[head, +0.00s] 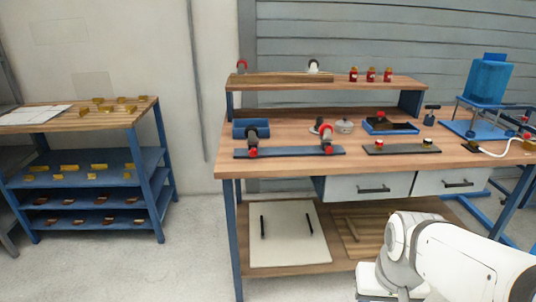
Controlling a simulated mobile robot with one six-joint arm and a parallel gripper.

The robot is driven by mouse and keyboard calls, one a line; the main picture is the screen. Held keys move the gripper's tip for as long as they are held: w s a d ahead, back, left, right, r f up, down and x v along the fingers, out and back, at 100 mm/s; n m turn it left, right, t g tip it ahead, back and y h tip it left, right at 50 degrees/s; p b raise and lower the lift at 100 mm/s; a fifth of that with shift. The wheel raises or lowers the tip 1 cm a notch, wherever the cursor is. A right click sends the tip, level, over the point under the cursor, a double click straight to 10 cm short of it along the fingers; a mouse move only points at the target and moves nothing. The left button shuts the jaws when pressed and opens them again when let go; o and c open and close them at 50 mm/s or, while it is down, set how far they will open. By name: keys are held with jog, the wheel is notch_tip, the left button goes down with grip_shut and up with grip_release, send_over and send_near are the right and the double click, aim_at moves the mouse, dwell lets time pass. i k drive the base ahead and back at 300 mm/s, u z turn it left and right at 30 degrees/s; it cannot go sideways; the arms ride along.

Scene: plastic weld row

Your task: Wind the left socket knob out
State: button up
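A long dark bar (290,153) lies along the front of the bench top. At its left end stands a black fitting with a red knob (253,152) low at its front. At its right end a second fitting has a red knob (328,149). To the right, a shorter dark plate (403,149) carries a red knob (379,144) on its left and another knob (427,143) on its right. I cannot tell which of these is the left socket knob, or how far any is wound. My gripper is not in view; only my white arm links show at lower right.
The wooden bench top (290,172) has a raised shelf (330,82) with red bottles (371,75). A blue box (243,128), a round pale pot (344,126) and a blue tray (390,126) stand behind the bars. A blue rack (158,165) stands left; floor between is clear.

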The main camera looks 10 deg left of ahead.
aim_at(253, 152)
jog(key=k, duration=1.2)
jog(key=z, duration=0.2)
jog(key=i, duration=1)
jog(key=u, duration=0.4)
jog(key=i, duration=1.1)
jog(key=u, duration=0.75)
jog(key=k, duration=0.85)
jog(key=u, duration=0.2)
jog(key=i, duration=0.9)
jog(key=z, duration=0.1)
